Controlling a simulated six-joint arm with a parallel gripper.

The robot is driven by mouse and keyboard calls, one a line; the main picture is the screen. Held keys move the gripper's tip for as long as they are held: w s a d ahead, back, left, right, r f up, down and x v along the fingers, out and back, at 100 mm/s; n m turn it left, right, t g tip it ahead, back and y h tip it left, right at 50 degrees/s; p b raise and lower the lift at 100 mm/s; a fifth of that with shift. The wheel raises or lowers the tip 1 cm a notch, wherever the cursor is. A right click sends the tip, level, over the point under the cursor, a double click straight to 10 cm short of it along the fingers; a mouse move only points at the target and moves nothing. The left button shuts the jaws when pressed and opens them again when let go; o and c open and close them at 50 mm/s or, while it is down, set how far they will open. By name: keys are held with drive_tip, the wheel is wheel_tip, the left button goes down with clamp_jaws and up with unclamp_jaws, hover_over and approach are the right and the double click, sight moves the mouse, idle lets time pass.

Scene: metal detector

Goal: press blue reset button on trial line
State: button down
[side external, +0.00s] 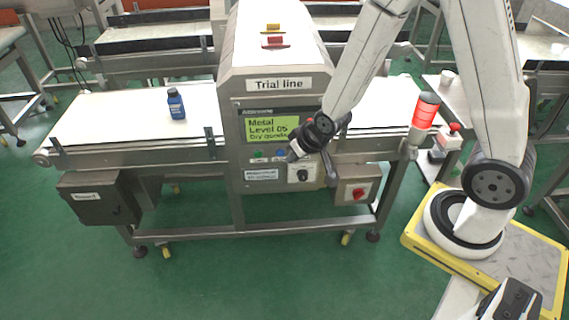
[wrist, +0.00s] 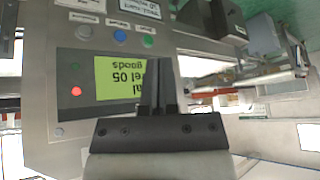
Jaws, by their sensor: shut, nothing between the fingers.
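The trial line machine (side external: 232,110) carries a "Trial line" sign and a lit green-yellow screen (side external: 272,128) reading "Metal Level 05". The blue button (side external: 281,153) sits below the screen, close to my gripper (side external: 294,155). In the wrist view the panel is upside down, and the blue button (wrist: 120,37) lies between a pale button (wrist: 85,32) and a green button (wrist: 148,41). My gripper (wrist: 154,62) is shut and empty in front of the screen (wrist: 122,78). Its tips appear apart from the blue button; their distance from the panel is unclear.
A blue bottle (side external: 176,104) stands on the left belt (side external: 115,116). A rotary switch (side external: 302,175) and a red stop button (side external: 360,193) sit low on the machine. A red beacon (side external: 425,110) stands to the right. A small red light (wrist: 76,91) glows beside the screen.

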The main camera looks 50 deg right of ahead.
sight(280, 152)
drive_tip(key=w+f+m+t, duration=0.1)
drive_tip(key=f+t, duration=0.2)
drive_tip(key=f, duration=0.3)
drive_tip(key=w+d+f+m+t+h, duration=0.1)
drive_tip(key=w+f+t, duration=0.1)
drive_tip(key=f, duration=0.5)
drive_tip(key=shift+w+d+m+t, duration=0.15)
drive_tip(key=shift+w+m+t, duration=0.15)
drive_tip(key=shift+t, duration=0.3)
drive_tip(key=shift+w+d, duration=0.1)
drive_tip(key=shift+d, duration=0.05)
drive_tip(key=shift+w+d, duration=3)
drive_tip(key=shift+w+d, duration=0.55)
drive_tip(key=shift+w, duration=0.05)
idle(1.4)
drive_tip(key=shift+s+a, duration=0.55)
idle(0.4)
